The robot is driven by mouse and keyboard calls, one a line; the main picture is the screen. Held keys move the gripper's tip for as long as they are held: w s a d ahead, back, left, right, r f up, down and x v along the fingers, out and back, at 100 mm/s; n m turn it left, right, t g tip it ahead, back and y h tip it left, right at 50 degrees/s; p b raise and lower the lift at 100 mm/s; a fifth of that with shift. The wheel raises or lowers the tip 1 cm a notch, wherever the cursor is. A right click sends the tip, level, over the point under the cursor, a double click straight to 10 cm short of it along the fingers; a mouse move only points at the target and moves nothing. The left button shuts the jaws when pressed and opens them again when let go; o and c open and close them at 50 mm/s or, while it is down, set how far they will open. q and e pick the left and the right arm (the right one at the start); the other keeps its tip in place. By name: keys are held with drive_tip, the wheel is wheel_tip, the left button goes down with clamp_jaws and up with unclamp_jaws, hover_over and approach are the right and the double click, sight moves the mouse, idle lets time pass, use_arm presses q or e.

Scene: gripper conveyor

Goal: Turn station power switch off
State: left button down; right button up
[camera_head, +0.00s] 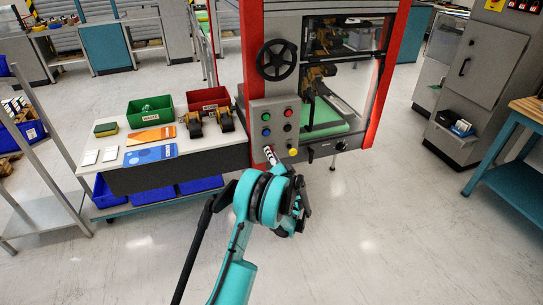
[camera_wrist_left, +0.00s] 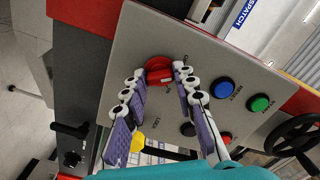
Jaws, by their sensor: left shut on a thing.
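The station's grey control panel (camera_head: 274,112) is on the front of the red and grey station, and it fills much of the left wrist view (camera_wrist_left: 215,58). A red rotary switch (camera_wrist_left: 158,66) sits on the panel in the left wrist view. My left gripper (camera_head: 270,155) is at the panel's lower left in the head view and hides the switch there. In the left wrist view its two fingers (camera_wrist_left: 160,73) stand on either side of the switch and are shut on it. My right gripper is in neither view.
Blue, green, red and black buttons and a yellow one share the panel. A black handwheel (camera_head: 277,60) is above it. A table with a green bin (camera_head: 150,110) and a red bin (camera_head: 208,98) stands at left. The floor (camera_head: 370,230) is clear at right.

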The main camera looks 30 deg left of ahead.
use_arm(q)
drive_tip(key=shift+n, duration=1)
drive_tip(key=c, duration=1.2)
unclamp_jaws()
drive_tip(key=v, duration=1.2)
